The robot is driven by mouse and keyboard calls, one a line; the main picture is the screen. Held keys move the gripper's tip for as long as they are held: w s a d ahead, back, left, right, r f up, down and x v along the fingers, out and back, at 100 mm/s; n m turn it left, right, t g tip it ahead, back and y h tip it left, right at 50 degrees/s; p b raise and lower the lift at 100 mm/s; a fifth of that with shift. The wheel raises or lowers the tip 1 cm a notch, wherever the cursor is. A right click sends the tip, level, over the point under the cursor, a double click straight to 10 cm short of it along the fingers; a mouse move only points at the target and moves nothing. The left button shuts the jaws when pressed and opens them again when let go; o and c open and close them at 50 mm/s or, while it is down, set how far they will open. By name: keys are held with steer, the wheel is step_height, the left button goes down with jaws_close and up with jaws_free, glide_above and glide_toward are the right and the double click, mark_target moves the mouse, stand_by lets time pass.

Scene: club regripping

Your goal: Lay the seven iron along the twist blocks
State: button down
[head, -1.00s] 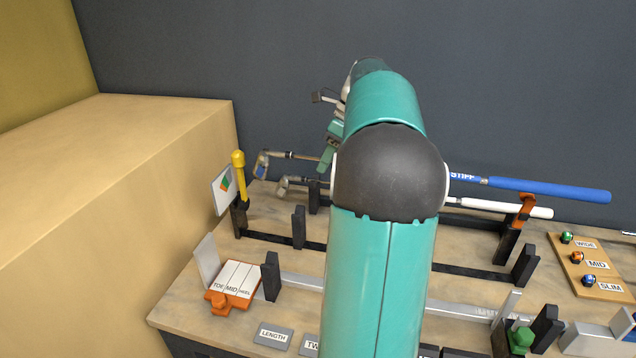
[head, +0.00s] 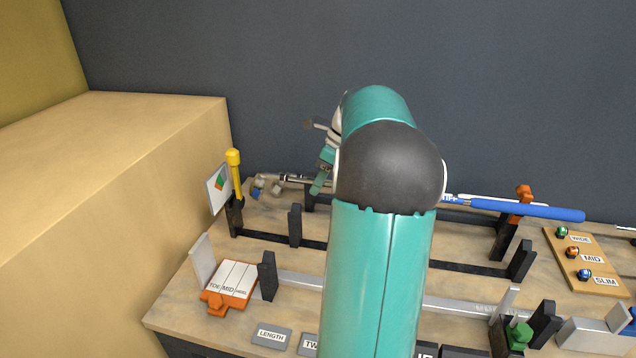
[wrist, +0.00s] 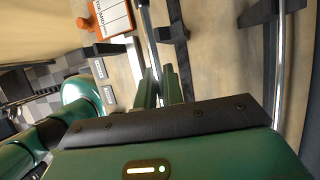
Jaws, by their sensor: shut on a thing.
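A club with a blue grip (head: 530,209) and a "STIFF" band runs left to right behind my arm. Its head (head: 258,191) is at the left; I cannot read which iron it is. My gripper (head: 320,181) is shut on its shaft, which also shows in the wrist view (wrist: 149,40). My arm hides the middle of the club. A second club's head (head: 278,187) lies close beside it, and its white grip is mostly hidden. A label starting "TW" (head: 309,345) is partly covered by my arm. Dark upright blocks (head: 295,225) stand on a rail in front of the clubs.
A yellow-topped post (head: 234,175) stands at the left by a tan box (head: 130,150). An orange tray (head: 232,282) marked TOE, MID, HEEL is at front left. A board (head: 590,262) with WIDE, MID, SLIM is at right.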

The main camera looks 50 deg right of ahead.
steer(key=shift+w, duration=0.2)
steer(key=shift+s, duration=0.15)
step_height(320, 180, down, 9)
steer(key=shift+r, duration=0.15)
stand_by(0.5)
steer(key=shift+f, duration=0.6)
stand_by(0.8)
steer(key=c, duration=1.4)
jaws_free()
steer(key=shift+c, duration=0.2)
